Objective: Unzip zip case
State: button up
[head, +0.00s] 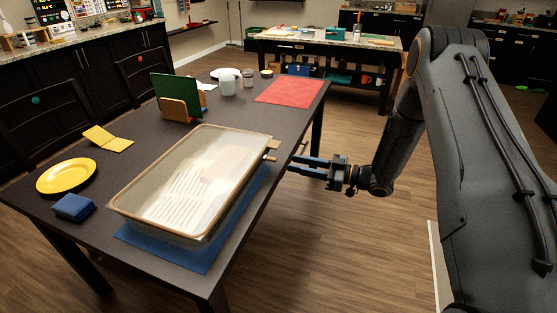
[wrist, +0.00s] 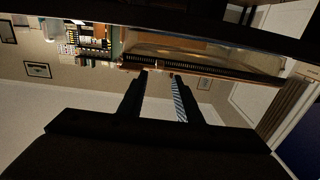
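The zip case (head: 190,185) is a clear, shallow box with a tan rim, lying on the table with pale striped contents visible inside. A small zip pull (head: 270,158) sticks out by its far right corner. In the wrist view, the case's edge (wrist: 215,66) shows a dark toothed zip strip across the top. My gripper (head: 291,165) is beside the table's right edge, its fingers pointing left toward the pull with a small gap. In the wrist view, my gripper (wrist: 160,75) has its two fingers apart, with nothing clearly between them.
A blue mat (head: 160,250) lies under the case on the dark table (head: 60,215). A yellow plate (head: 67,176), a blue block (head: 73,207) and a yellow folded card (head: 108,139) are left. A green board in a wooden holder (head: 180,107) and a red mat (head: 290,92) lie farther back.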

aim_at(270, 159)
jog(key=p+x, duration=0.1)
jog(key=x, duration=0.6)
jog(key=shift+a, duration=0.15)
grip_shut()
